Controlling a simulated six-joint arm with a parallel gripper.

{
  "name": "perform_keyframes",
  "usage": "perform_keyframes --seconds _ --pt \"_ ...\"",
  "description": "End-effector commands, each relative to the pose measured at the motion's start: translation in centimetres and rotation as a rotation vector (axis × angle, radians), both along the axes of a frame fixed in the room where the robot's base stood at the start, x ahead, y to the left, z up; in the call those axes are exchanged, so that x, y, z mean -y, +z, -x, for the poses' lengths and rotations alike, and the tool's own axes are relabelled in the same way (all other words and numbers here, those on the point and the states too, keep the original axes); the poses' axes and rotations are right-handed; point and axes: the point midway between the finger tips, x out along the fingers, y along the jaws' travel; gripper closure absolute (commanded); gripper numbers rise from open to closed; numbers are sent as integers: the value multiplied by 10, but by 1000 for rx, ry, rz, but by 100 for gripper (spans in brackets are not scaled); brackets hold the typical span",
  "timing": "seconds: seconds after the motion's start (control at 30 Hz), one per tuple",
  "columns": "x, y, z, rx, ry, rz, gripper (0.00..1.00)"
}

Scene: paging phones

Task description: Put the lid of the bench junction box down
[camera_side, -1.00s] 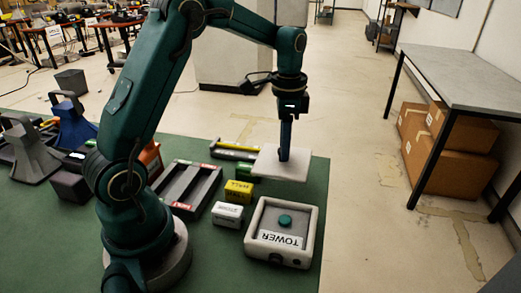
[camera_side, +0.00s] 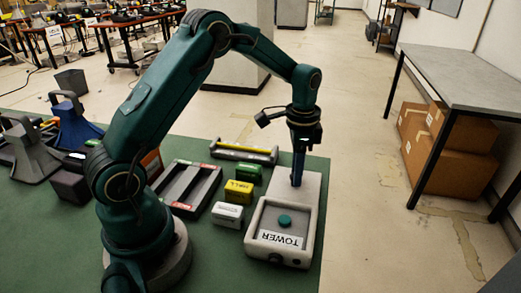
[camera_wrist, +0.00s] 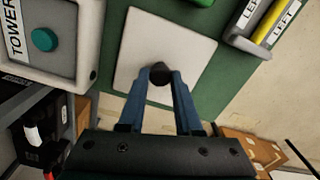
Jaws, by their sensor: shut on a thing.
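The lid is a flat pale square plate (camera_side: 313,188) with a dark knob, seen from above in the wrist view (camera_wrist: 190,45). My gripper (camera_side: 296,184) points down, and its blue fingers are shut on the knob, as the wrist view shows (camera_wrist: 160,82). The junction box (camera_side: 255,229) is a pale open-topped box with a green round button (camera_side: 285,220) and a TOWER label inside. The lid is just behind the box in the side view and beside it in the wrist view. I cannot tell whether the lid touches the mat.
Green (camera_side: 249,173), yellow (camera_side: 238,192) and white (camera_side: 227,214) blocks stand left of the lid and box. A dark slotted tray (camera_side: 185,187) and a yellow-striped rack (camera_side: 243,152) lie further left and back. The green mat's right edge (camera_side: 324,170) is close to the lid.

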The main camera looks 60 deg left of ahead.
Motion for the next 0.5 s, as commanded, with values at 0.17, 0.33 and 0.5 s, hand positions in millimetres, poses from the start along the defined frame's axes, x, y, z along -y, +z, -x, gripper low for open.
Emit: perform_keyframes --seconds 0.17,0.33,0.5 --pt "0 -1 0 0 0 0 37" --pt "0 0 0 0 0 0 37" --pt "0 5 -1 3 0 -1 37"
